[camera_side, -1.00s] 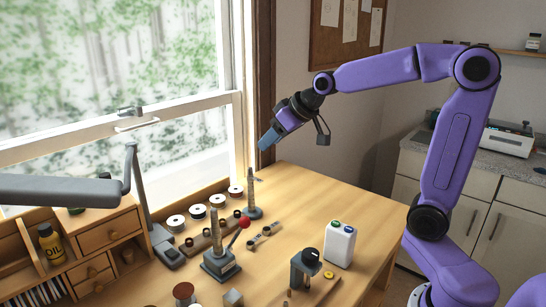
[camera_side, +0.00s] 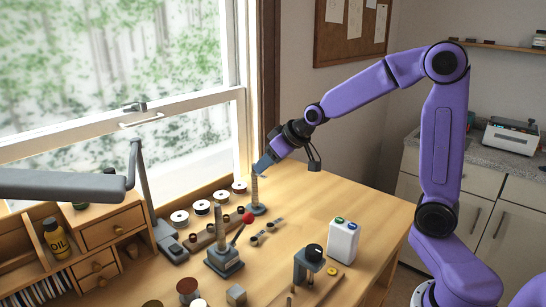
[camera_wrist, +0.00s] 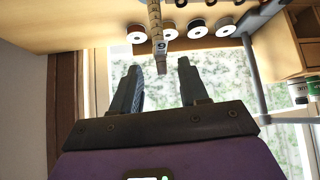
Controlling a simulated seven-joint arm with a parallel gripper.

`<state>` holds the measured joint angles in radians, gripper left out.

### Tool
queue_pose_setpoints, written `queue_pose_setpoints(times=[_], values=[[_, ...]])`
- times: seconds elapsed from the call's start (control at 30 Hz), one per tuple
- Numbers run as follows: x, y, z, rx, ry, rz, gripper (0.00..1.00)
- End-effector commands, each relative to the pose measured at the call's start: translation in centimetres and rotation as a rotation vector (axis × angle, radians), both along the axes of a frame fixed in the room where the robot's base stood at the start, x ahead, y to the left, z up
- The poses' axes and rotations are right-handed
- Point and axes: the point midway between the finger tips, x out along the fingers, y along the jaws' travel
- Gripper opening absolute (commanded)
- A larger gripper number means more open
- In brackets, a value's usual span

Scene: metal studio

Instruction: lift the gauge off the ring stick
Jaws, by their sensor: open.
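The ring stick (camera_side: 254,189) is a thin tan tapered post on a dark base at the back of the bench, by the window. It also shows in the wrist view (camera_wrist: 154,16), its tip pointing between my fingers. The gauge (camera_wrist: 160,46) is a small pale tag with a dark numeral, seen against the stick in the wrist view; my gripper hides it in the side view. My gripper (camera_wrist: 159,68) is open and empty, its fingers on either side of the stick's tip. In the side view my gripper (camera_side: 258,169) is at the stick's top.
Several spools (camera_side: 201,207) stand along the back edge by the window. A second post on a heavy grey base (camera_side: 224,257) with a red-knobbed lever (camera_side: 248,218) stands nearer. The bench (camera_side: 310,212) right of the stick is clear.

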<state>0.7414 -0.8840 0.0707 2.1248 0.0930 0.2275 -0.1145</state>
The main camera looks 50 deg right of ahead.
Motion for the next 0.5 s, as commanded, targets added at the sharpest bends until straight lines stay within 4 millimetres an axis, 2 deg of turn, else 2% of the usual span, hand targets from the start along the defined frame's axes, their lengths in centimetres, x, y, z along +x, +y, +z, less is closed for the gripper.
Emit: queue_pose_setpoints(times=[0.5], values=[[2.6, 0.5, -3.0, 0.0, 0.0, 0.0, 0.44]])
